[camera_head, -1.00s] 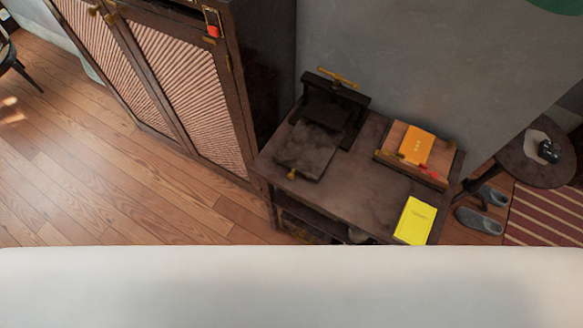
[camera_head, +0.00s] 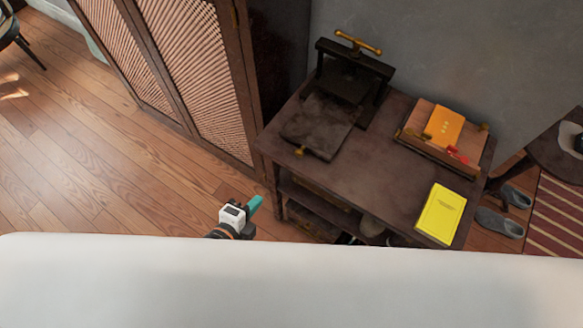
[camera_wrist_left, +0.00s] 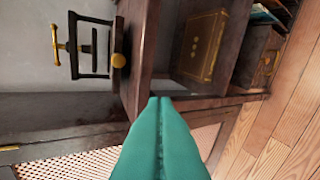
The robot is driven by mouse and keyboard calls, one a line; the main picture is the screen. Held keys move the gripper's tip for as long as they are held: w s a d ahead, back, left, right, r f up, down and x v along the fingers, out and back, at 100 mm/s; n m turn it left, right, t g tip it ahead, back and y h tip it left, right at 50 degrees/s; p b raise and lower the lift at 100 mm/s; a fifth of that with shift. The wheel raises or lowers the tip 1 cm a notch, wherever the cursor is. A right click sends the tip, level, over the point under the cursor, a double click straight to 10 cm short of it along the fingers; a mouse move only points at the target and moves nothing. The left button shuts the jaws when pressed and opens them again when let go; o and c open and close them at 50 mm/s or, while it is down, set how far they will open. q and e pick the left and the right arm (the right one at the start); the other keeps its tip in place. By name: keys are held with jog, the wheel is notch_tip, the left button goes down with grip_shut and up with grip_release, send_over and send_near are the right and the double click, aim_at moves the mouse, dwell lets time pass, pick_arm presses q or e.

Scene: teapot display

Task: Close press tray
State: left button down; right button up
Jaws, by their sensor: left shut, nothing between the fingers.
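The dark book press (camera_head: 350,82) stands at the back left of the wooden table, with a brass T-handle on top. Its flat tray (camera_head: 318,125) sticks out toward the front left, with a brass knob (camera_head: 302,151) on its front edge. In the left wrist view the press frame (camera_wrist_left: 92,45) shows sideways, with the tray's knob (camera_wrist_left: 118,60) facing the camera. My left gripper (camera_head: 255,204) is shut and empty, low in front of the table's left corner, apart from the tray. Its teal fingers (camera_wrist_left: 160,103) are together in the left wrist view. My right gripper is not in view.
On the table (camera_head: 372,185) lie a yellow book (camera_head: 440,214) at the front right and an orange book (camera_head: 443,126) on a wooden stand. A tall cabinet (camera_head: 190,70) stands close on the left. Lower shelves sit under the tabletop.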

aim_at(327, 114)
pick_arm(q)
notch_tip(327, 114, up, 5)
jog(key=d+m+h, duration=0.1)
jog(key=d+m, duration=0.1)
jog(key=shift+t, duration=0.4)
jog(key=x, duration=0.9)
jog(key=r+p+x, duration=0.1)
jog(key=x, duration=0.3)
jog(key=shift+w+d+f, duration=0.15)
jog(key=shift+w+d, duration=0.1)
jog(key=shift+d, duration=0.15)
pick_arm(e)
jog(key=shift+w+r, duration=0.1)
